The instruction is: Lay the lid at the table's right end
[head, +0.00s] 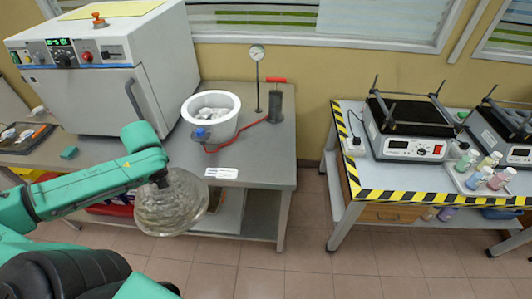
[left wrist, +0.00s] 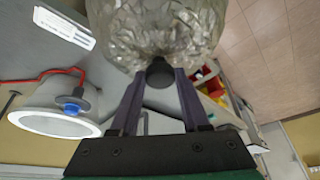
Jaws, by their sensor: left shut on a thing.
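The lid (head: 172,205) is a clear, domed glass piece with a dark knob (left wrist: 159,72). My left gripper (head: 158,180) is shut on the knob. In the left wrist view the fingers (left wrist: 158,88) close on both sides of it, with the glass (left wrist: 150,25) beyond. In the head view the lid appears in front of the grey table's front edge, apart from the tabletop. The right end of the table (head: 268,160) has bare surface. My right gripper is not in view.
A white round pot (head: 228,110) with a blue-capped fitting stands on the table, joined by a red hose (head: 240,134) to a dark cylinder (head: 275,105). A gauge (head: 257,52) stands behind. A white oven (head: 105,75) fills the left. A label (head: 221,173) lies near the front edge.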

